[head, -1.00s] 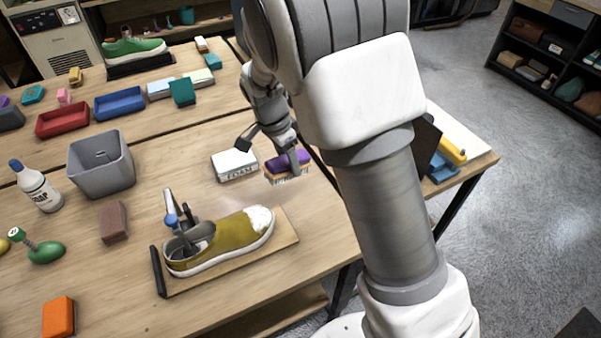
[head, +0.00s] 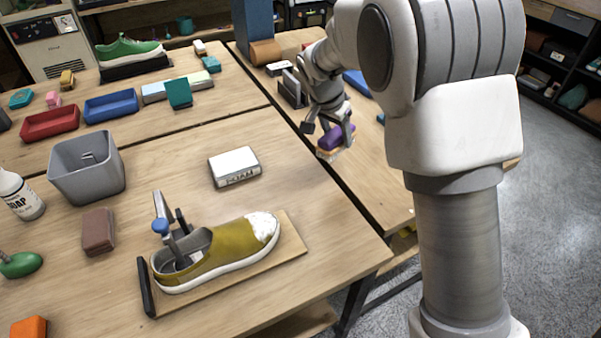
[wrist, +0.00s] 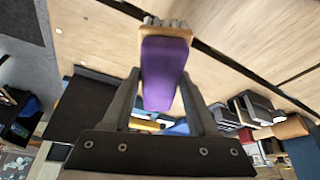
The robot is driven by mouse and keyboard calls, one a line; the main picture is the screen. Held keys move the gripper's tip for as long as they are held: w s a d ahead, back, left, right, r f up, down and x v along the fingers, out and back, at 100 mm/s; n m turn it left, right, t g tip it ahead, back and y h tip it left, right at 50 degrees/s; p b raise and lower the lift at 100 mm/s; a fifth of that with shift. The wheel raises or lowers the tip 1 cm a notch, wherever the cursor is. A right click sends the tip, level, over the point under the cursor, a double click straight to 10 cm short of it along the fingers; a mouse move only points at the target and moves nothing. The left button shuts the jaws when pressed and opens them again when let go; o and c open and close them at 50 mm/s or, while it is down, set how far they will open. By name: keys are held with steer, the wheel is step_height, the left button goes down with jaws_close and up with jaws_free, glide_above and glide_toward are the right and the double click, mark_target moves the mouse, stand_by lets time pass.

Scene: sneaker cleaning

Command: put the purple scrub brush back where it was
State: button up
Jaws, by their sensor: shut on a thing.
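The purple scrub brush (head: 336,137) has a purple back and a wooden, bristled underside. In the wrist view the brush (wrist: 165,75) sits between the two fingers of my gripper (wrist: 163,92). The brush looks tilted in the head view. It seems to be held above the table surface. My arm hides part of the right table.
The mustard sneaker (head: 226,248) with white foam on its toe rests on a board. A white FOAM block (head: 235,167), a grey bin (head: 88,170) and a brown block (head: 98,231) stand on the near table. Dark upright holders (head: 292,90) stand on the right table.

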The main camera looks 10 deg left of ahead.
steer(key=a+f, duration=0.2)
steer(key=a, duration=0.1)
steer(key=a+f, duration=0.2)
steer(key=a, duration=0.2)
steer(key=w+a+f, duration=0.1)
steer(key=a+f, duration=0.1)
steer(key=a, duration=0.2)
steer(key=shift+a+f, duration=0.2)
steer(key=shift+f, duration=2.25)
steer(key=shift+f, duration=0.1)
steer(key=shift+f+b, duration=0.15)
steer(key=shift+b, duration=0.15)
steer(key=o, duration=1.2)
